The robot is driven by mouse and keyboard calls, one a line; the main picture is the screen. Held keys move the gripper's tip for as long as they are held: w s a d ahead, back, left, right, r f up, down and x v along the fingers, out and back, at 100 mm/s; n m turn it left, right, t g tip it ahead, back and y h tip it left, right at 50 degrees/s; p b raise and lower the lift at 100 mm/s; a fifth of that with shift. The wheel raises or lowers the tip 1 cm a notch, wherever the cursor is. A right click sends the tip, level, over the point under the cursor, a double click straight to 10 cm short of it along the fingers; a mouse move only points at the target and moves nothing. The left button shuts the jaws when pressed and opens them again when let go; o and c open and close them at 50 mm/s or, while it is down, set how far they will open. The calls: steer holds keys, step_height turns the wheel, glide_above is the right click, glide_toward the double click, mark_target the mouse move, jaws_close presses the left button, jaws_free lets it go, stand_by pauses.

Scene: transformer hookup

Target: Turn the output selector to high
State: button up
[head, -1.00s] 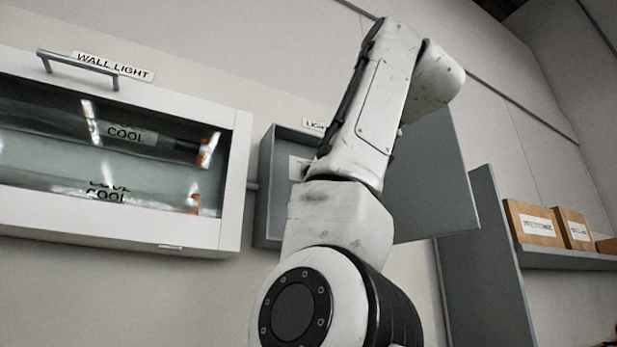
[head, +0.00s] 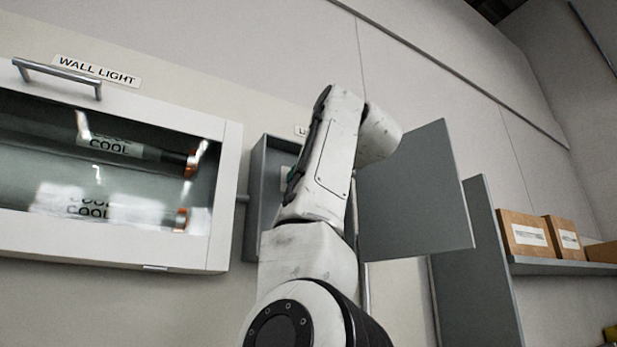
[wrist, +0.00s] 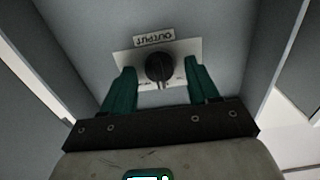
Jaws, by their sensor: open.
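The output selector is a black round knob (wrist: 160,68) on a white plate (wrist: 182,75) in the wrist view. A label above it appears upside down and seems to read OUTPUT. My gripper (wrist: 159,74) is open, with one green finger on each side of the knob. Gaps show between the fingers and the knob; whether the fingers reach its depth is hard to tell. The knob's pointer direction is not clear. In the head view, the grey box (head: 257,200) stands open, and my arm hides most of its inside, including the selector.
The box's open grey door (head: 420,195) stands to the right of my arm. A white wall light cabinet (head: 225,200) with glass front and tubes is at left. Cardboard boxes (head: 522,233) sit on a grey shelf (head: 555,265) at right. Box walls closely flank my gripper.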

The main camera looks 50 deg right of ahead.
steer(key=c, duration=1)
steer(key=shift+m+p, duration=0.3)
steer(key=shift+d+m+p, duration=0.1)
steer(key=shift+m+p, duration=2.5)
steer(key=shift+m, duration=1.6)
